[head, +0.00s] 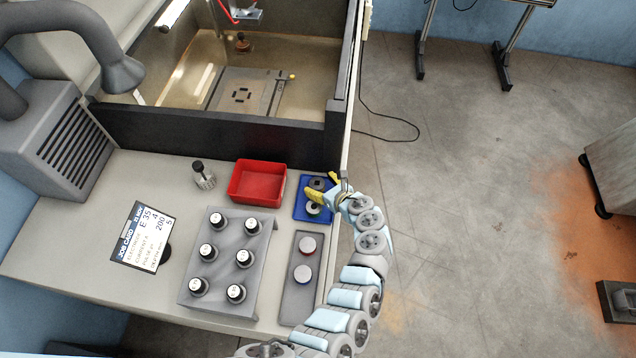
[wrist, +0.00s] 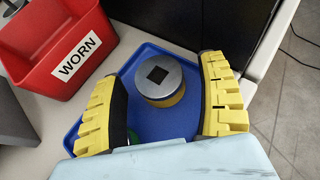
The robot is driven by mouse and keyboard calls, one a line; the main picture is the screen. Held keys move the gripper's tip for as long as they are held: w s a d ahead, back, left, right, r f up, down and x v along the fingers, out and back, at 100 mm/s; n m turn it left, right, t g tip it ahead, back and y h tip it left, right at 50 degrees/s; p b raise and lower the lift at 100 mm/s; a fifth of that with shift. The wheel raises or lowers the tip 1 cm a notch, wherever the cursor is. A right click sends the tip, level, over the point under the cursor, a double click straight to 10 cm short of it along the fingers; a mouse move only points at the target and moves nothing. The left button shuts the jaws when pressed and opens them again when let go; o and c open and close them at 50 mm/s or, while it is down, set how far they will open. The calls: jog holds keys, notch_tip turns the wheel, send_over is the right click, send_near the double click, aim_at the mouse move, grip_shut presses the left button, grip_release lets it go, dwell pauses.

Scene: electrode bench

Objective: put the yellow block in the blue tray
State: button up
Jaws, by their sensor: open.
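The blue tray (head: 300,212) sits at the bench's right edge; it also fills the middle of the wrist view (wrist: 190,124). A round piece with a grey metal top, a square hole and a yellow side (wrist: 160,82) stands upright in the tray's far part. It looks dark in the head view (head: 318,184). I cannot tell another yellow block apart from it. My gripper (head: 322,187) is open over the tray, its yellow fingers on either side of that piece in the wrist view (wrist: 164,72), with gaps on both sides. A green-marked piece (head: 313,210) is also in the tray, mostly hidden in the wrist view.
The red bin labelled WORN (head: 257,184) stands left of the tray. A dark tank wall (head: 215,133) rises behind.

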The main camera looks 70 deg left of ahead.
jog(key=b+v, duration=0.2)
jog(key=v, duration=0.8)
jog(key=shift+d, duration=0.35)
jog(key=shift+s+r, duration=0.1)
